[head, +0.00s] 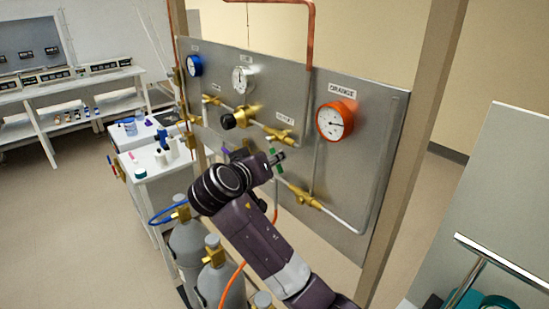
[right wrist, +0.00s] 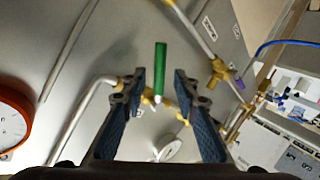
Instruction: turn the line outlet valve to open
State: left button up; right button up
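A green lever handle (head: 276,165) is on the steel gauge panel (head: 365,150), beside brass fittings. A brass valve body (head: 280,138) under a small label sits just above it; the label is too small to read surely. My right gripper (head: 277,157) is at the lever and partly hides it. In the right wrist view the green lever (right wrist: 160,68) stands upright between the two fingertips of the open right gripper (right wrist: 160,76), with a gap on both sides. Which fitting the lever belongs to is hard to tell. My left gripper is not in view.
The panel carries an orange gauge (head: 335,121), a white gauge (head: 242,80), a blue gauge (head: 194,66) and a brass regulator (head: 240,117). Another brass fitting (head: 305,197) is lower right. Gas cylinders (head: 188,245) stand below. A white cart (head: 150,160) is at left.

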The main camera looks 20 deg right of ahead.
jog(key=v, duration=0.9)
jog(key=shift+a, duration=0.1)
jog(key=shift+c, duration=0.3)
